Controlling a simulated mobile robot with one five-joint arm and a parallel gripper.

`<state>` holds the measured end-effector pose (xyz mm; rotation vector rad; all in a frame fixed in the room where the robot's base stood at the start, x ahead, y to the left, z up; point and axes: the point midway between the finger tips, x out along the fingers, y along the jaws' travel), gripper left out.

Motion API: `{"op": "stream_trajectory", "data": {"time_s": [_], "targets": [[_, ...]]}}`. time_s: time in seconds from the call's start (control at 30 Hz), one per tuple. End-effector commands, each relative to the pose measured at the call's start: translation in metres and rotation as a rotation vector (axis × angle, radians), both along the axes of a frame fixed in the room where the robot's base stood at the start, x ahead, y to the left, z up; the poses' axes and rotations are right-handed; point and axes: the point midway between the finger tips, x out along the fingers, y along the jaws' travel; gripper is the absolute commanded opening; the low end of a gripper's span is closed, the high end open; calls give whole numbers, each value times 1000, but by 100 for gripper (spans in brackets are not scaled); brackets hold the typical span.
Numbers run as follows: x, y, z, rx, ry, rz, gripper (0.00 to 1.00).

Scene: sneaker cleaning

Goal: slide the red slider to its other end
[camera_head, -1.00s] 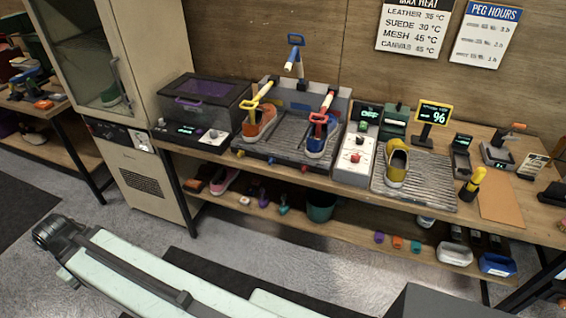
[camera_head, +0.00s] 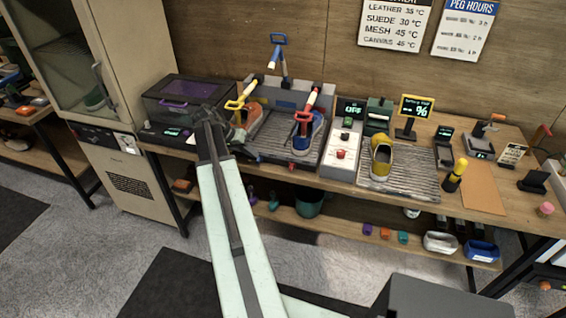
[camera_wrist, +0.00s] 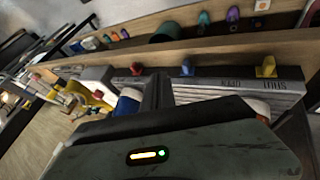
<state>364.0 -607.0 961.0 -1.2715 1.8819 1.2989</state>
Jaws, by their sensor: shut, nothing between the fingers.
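The red slider (camera_head: 291,166) is a small red knob on the front edge of the grey grooved tray (camera_head: 285,140). In the wrist view the red slider (camera_wrist: 137,69) is left of a blue slider (camera_wrist: 187,67) and a yellow-orange slider (camera_wrist: 266,67). My gripper (camera_head: 238,137) is at the tray's left side, left of the red slider in the head view. In the wrist view my gripper's dark fingers (camera_wrist: 157,88) are shut and empty, reaching up close to the tray edge between the red and blue sliders. No contact with the red slider can be made out.
An orange shoe (camera_head: 252,116) and a blue shoe (camera_head: 308,133) stand on the tray, under yellow and red handles. A white control box (camera_head: 337,168) stands right of it, a dark lidded box (camera_head: 185,98) left. A shelf runs below.

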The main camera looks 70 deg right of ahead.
Motion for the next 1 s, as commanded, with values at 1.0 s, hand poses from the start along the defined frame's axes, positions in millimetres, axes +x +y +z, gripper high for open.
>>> {"op": "stream_trajectory", "data": {"time_s": [1.0], "targets": [[-98, -56, -77, -22, 7, -47, 0]]}}
